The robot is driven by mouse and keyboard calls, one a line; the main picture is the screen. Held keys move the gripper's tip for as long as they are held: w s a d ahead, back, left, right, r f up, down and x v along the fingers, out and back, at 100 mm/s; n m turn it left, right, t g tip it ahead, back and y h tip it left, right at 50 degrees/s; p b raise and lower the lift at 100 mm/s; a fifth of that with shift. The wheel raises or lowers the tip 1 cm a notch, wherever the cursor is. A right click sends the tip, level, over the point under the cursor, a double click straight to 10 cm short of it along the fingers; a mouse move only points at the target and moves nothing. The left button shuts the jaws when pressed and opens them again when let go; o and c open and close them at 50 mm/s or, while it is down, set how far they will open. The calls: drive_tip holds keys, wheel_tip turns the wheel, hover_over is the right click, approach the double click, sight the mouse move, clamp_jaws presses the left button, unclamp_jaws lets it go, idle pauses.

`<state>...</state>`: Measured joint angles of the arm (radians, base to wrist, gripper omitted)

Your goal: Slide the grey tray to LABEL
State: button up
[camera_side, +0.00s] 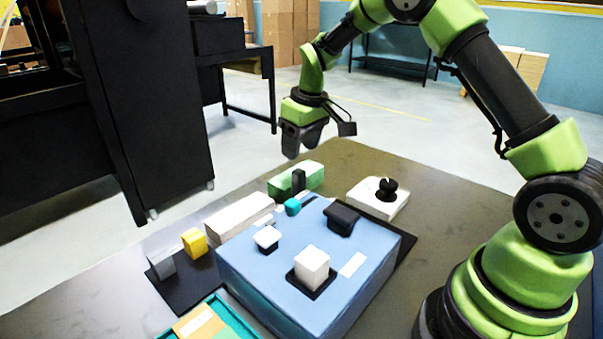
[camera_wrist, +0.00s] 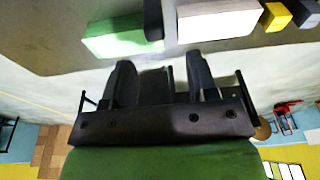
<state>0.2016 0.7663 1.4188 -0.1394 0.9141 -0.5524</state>
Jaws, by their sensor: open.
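My gripper (camera_side: 302,140) is open and empty, raised in the air beyond the far edge of the table. Its two fingers, apart with nothing between them, show in the wrist view (camera_wrist: 161,82). I cannot clearly pick out a grey tray. A small grey block (camera_side: 161,264) stands at the left on a black mat, well away from my gripper. A blank white patch (camera_side: 352,264) lies on top of the blue box (camera_side: 240,270); no LABEL lettering is readable.
A white cube (camera_side: 312,262), a dark block (camera_side: 341,217) and a white-topped piece (camera_side: 267,238) stand on the blue box. Green (camera_side: 296,178), long white (camera_side: 240,215) and yellow (camera_side: 194,242) blocks line the far-left side. A white block with a black knob (camera_side: 379,200) stands right.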

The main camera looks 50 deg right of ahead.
sight(299, 182)
drive_tip(key=shift+w+d+m+g, duration=0.15)
drive_tip(key=shift+w+m+g, duration=0.2)
drive_tip(key=shift+g, duration=0.65)
drive_tip(key=shift+f, duration=0.15)
wheel_tip(299, 182, down, 10)
drive_tip(key=shift+r, duration=0.25)
